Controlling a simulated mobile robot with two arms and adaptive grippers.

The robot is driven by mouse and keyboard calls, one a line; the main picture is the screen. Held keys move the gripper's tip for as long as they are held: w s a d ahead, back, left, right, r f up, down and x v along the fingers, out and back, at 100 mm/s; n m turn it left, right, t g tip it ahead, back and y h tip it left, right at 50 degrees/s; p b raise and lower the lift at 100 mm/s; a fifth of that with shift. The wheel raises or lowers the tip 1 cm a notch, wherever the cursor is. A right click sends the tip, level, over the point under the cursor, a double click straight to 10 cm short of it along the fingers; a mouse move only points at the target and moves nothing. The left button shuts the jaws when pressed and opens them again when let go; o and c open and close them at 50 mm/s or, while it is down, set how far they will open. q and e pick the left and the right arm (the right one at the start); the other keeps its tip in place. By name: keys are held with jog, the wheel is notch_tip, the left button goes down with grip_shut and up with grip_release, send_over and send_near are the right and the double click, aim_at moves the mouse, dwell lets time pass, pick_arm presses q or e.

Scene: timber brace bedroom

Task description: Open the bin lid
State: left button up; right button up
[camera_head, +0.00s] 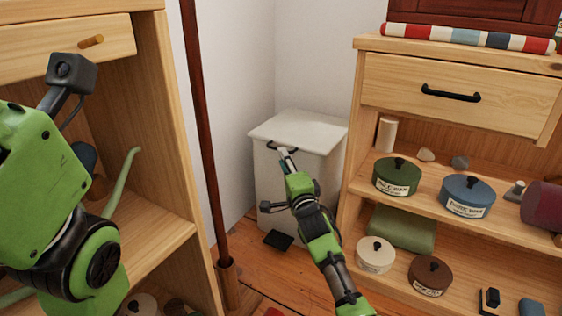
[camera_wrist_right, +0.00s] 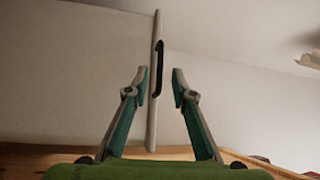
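The white bin (camera_head: 290,190) stands in the back corner between the two shelf units. Its flat lid (camera_head: 300,130) looks closed, with a dark handle (camera_head: 271,146) on the front edge. My right gripper (camera_head: 284,153) is at the front edge of the lid, by the handle. In the right wrist view, the lid (camera_wrist_right: 152,125) shows edge-on as a pale strip with the black handle (camera_wrist_right: 159,68) on it. The fingers of my right gripper (camera_wrist_right: 159,77) are open on either side, with gaps visible. My left arm shows at the left, but its fingers are out of view.
A wooden shelf (camera_head: 160,240) and a dark red pole (camera_head: 205,130) stand left of the bin. The right shelf unit (camera_head: 350,190) holds several lidded tins, including a green one (camera_head: 397,177). A black flat piece (camera_head: 278,240) lies at the bin's base.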

jog(key=shift+b+x, duration=1.2)
jog(key=shift+x, duration=0.85)
jog(key=shift+f, duration=0.1)
grip_shut()
